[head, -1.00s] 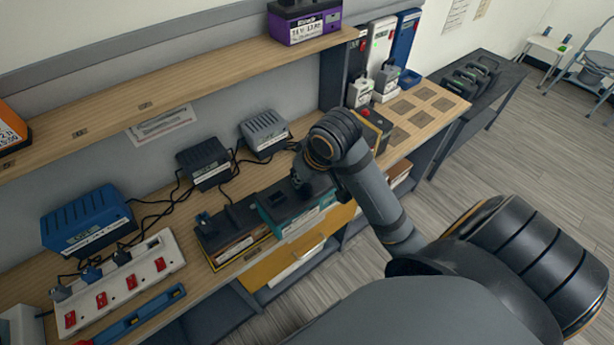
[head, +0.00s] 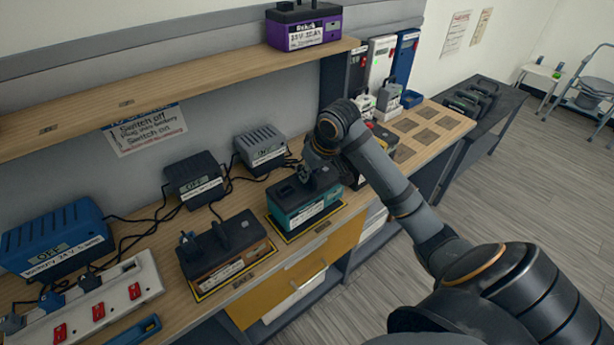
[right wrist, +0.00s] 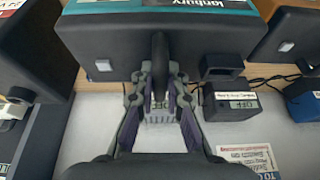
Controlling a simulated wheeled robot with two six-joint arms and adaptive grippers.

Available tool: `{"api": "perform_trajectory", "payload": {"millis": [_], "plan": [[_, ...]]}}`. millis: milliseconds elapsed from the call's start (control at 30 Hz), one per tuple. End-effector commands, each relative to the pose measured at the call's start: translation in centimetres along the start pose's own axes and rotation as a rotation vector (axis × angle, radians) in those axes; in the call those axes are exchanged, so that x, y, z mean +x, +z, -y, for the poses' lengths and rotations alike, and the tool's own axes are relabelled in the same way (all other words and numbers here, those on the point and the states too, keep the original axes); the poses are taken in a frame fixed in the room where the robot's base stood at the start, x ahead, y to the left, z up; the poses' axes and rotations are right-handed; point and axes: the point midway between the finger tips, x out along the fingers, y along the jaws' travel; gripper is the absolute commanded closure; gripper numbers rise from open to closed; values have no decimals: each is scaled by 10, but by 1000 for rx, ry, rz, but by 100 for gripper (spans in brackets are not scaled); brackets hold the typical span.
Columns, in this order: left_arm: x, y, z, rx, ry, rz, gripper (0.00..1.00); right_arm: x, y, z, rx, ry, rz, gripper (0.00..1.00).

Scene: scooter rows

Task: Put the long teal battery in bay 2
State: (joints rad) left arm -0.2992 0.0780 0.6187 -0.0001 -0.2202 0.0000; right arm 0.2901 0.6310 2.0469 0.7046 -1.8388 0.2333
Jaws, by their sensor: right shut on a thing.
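The long teal battery (head: 308,208) has a black top and a white label. In the head view it is over the yellow-outlined bay (head: 318,232), between a brown-labelled battery and a black one; I cannot tell whether it rests fully. My right gripper (head: 306,174) is shut on its top handle. In the right wrist view the gripper (right wrist: 160,100) closes around the dark handle, and the teal side of the battery (right wrist: 170,5) shows at the top edge. The bay's number cannot be read. My left gripper is not in view.
The brown-labelled battery (head: 225,252) stands left of it. Chargers (head: 194,180) with cables and a grey charger (head: 260,150) stand behind. A power strip (head: 95,305) lies at left. A purple battery (head: 303,27) is on the shelf above. Empty dark pads (head: 425,137) lie to the right.

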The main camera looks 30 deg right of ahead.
Motion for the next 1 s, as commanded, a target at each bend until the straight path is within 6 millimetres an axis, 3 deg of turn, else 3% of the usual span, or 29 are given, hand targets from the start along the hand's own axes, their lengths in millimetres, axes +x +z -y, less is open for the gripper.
{"api": "perform_trajectory", "payload": {"millis": [267, 533, 800, 833, 1000], "plan": [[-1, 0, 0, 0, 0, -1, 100, 8, -4, -5, -1, 0, -7, 100], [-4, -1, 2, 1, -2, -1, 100, 40, 6, -9, -2, 0, -6, 100], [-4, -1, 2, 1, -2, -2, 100, 44, 8, -9, -3, 1, -7, 100], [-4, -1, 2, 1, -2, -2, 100, 46, 10, -10, -1, 1, 0, 84], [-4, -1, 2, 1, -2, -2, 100, 45, 10, -10, -1, 1, -1, 65]]}}
